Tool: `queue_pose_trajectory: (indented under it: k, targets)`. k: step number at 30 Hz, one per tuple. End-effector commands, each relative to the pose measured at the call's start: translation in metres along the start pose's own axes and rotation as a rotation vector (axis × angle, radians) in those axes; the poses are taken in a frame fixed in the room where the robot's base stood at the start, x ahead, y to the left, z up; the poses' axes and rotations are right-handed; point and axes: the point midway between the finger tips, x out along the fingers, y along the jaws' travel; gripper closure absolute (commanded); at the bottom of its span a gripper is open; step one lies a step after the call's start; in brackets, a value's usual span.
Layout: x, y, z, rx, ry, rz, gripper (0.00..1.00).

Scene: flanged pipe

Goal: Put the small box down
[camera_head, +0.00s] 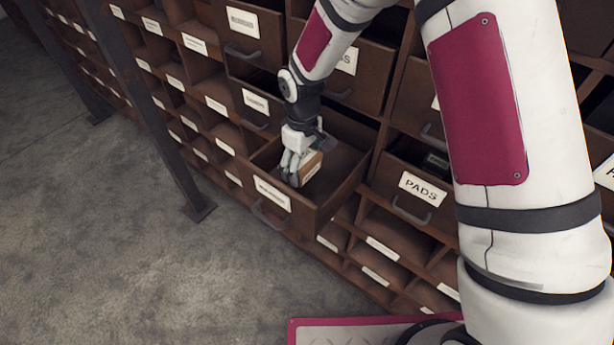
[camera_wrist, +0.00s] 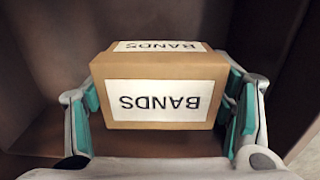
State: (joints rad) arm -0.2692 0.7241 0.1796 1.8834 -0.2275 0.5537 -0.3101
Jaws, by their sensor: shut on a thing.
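The small box (camera_wrist: 160,85) is brown cardboard with white labels reading BANDS, upside down in the wrist view. My gripper (camera_wrist: 165,110) is shut on it, with teal finger pads at its left and right sides. In the head view my gripper (camera_head: 296,165) reaches down into an open drawer (camera_head: 271,193), and the small box (camera_head: 309,168) shows partly behind the fingers. The box is within the drawer's walls. I cannot tell whether its underside touches the drawer floor.
The wooden cabinet has many labelled drawers and open cubbies. A drawer labelled PADS (camera_head: 420,190) stands partly open to the right, with a dark item inside. A dark metal post (camera_head: 170,140) stands to the left. The concrete floor (camera_head: 130,270) is clear.

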Motion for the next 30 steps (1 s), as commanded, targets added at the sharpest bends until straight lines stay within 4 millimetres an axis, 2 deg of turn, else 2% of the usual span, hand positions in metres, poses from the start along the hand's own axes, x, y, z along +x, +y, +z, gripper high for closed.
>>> queue_pose_trajectory:
  k: [3,10,15,27,28,30]
  targets:
    - [0.016,0.0,0.001,0.001,-0.001,0.0,0.7]
    - [0.033,0.0,0.0,0.0,-0.001,0.0,0.7]
    - [0.056,-0.001,0.001,-0.001,-0.002,0.0,0.7]
    - [0.063,0.001,0.0,0.0,0.001,0.001,0.7]
    - [0.064,0.001,0.0,0.0,0.0,0.001,0.23]
    - [0.063,0.001,0.0,0.0,0.0,0.001,0.07]
